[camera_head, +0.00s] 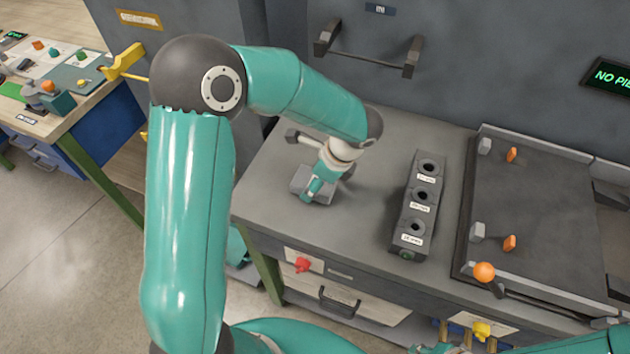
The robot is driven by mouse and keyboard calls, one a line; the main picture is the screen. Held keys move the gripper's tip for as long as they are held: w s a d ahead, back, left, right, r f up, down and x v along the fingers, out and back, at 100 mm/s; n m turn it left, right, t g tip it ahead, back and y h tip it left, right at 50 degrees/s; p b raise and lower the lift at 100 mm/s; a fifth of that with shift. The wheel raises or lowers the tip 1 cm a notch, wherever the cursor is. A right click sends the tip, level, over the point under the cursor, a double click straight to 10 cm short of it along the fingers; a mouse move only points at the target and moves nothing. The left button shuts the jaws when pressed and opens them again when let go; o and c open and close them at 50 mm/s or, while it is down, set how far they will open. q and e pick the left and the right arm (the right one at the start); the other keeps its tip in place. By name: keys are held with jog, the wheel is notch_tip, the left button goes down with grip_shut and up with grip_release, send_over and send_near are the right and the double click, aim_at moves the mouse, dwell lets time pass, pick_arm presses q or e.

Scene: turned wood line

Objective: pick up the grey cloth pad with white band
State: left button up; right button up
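My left arm reaches over the grey bench, and its gripper (314,190) points down near the bench top at the left. A small grey item (299,184) shows right beside and partly behind the gripper. It may be the grey cloth pad, but I see no white band on it, and the gripper and wrist cover part of it. I cannot tell whether the fingers are open or shut, or whether they touch it. Parts of my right arm show along the bottom edge; its gripper is not clearly in view.
A dark block with several labelled round holes (407,242) stands on the grey bench (350,235), right of my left gripper. Farther right is a dark plate (535,225) with orange pieces and an orange ball (484,272). A cabinet with a handle (368,60) rises behind.

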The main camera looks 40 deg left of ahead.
pick_arm(q)
notch_tip(320, 180, up, 20)
jog(key=shift+r, duration=0.2)
